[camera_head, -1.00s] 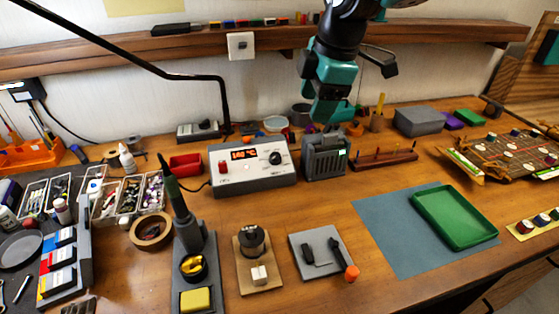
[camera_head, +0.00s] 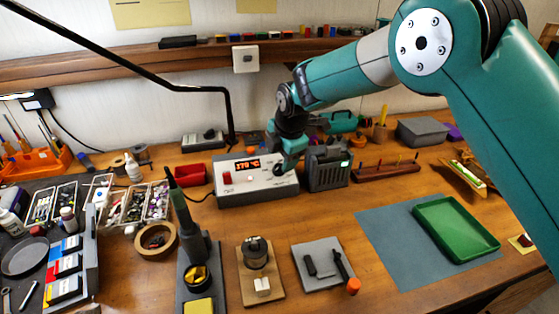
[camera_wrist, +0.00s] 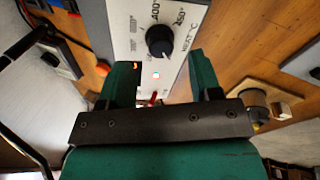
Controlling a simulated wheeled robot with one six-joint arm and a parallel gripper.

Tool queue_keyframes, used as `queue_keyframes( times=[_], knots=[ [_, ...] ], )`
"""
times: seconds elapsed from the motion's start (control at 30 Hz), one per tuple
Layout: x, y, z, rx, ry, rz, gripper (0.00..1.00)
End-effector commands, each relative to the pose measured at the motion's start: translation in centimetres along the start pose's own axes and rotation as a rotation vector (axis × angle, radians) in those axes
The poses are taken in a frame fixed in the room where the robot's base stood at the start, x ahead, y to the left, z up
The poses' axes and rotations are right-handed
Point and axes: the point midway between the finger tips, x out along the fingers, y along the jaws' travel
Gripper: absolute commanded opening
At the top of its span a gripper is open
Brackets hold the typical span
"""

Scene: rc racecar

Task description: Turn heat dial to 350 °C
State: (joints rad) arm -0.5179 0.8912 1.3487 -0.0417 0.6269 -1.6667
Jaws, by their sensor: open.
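The soldering station (camera_head: 235,184) is a pale box with a lit red display (camera_head: 247,165) that appears to read 370 °C. In the wrist view my gripper (camera_wrist: 160,65) is open, with one finger to each side of the dial, which lies just beyond the fingertips.
The soldering iron (camera_head: 190,240) stands in its holder at front left of the station. A dark ribbed box (camera_head: 328,168) stands close to the right of the station. A red bin (camera_head: 190,173) is on its left. The blue-grey mat (camera_head: 385,255) has bare room.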

Motion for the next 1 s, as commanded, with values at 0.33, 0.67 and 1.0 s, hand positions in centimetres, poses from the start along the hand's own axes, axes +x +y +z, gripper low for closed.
queue_keyframes(
  times=[0.33, 0.67, 1.0],
  knots=[
    [3.7, 0.0, 0.0, 0.000, 0.000, 0.000, 0.58],
    [3.8, 0.0, 0.0, 0.000, 0.000, 0.001, 0.47],
    [3.8, 0.0, 0.0, 0.005, 0.001, 0.001, 0.09]
  ],
)
